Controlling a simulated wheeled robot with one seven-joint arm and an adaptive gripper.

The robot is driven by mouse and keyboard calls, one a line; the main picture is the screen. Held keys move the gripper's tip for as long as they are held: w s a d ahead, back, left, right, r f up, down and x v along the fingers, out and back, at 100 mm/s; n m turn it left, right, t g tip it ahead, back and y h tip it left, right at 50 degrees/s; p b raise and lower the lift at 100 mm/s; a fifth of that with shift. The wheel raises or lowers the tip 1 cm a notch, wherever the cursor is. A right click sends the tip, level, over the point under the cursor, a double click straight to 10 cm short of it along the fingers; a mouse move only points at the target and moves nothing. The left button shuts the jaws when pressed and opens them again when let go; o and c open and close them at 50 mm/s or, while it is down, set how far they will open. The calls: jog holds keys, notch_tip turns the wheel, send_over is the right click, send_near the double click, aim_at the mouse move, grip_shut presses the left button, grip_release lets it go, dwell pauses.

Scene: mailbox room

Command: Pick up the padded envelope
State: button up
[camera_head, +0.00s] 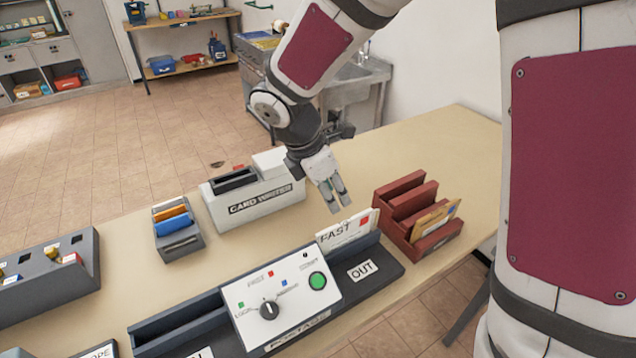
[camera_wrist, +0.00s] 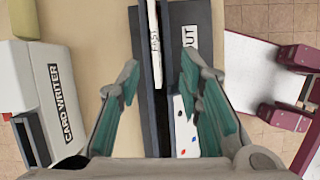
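A white envelope marked FAST (camera_head: 347,232), with a red square on it, stands upright in the OUT slot of the postage machine (camera_head: 283,295). In the wrist view the white envelope (camera_wrist: 155,45) shows edge-on as a thin strip. A tan envelope (camera_head: 435,218) leans in the dark red rack (camera_head: 436,240). I cannot tell which of the two is the padded one. My gripper (camera_head: 340,205) points down just above the white envelope. In the wrist view its fingers (camera_wrist: 160,72) are apart, one on each side of the envelope's line, with nothing gripped.
The card writer (camera_head: 257,197) stands left of my gripper, close by. A grey holder with orange and blue cards (camera_head: 178,228) and a grey box (camera_head: 48,272) are farther left. The red rack stands close on the right. The table (camera_head: 440,150) is bare behind the rack.

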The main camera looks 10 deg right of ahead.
aim_at(344, 222)
jog(key=shift+n, duration=0.6)
jog(key=x, duration=0.6)
jog(key=a+x, duration=0.1)
jog(key=x, duration=0.2)
jog(key=shift+w+f, duration=0.2)
jog(key=shift+f, duration=0.1)
jog(key=p+x, duration=0.1)
jog(key=x, duration=0.3)
jog(key=shift+w+d+f, duration=0.25)
jog(key=shift+d+f, duration=0.05)
jog(key=shift+d, duration=0.05)
jog(key=shift+w+d+f, duration=0.1)
jog(key=shift+d+f, duration=0.05)
jog(key=shift+f, duration=0.25)
jog(key=shift+f, duration=0.25)
jog(key=shift+c, duration=0.3)
grip_shut()
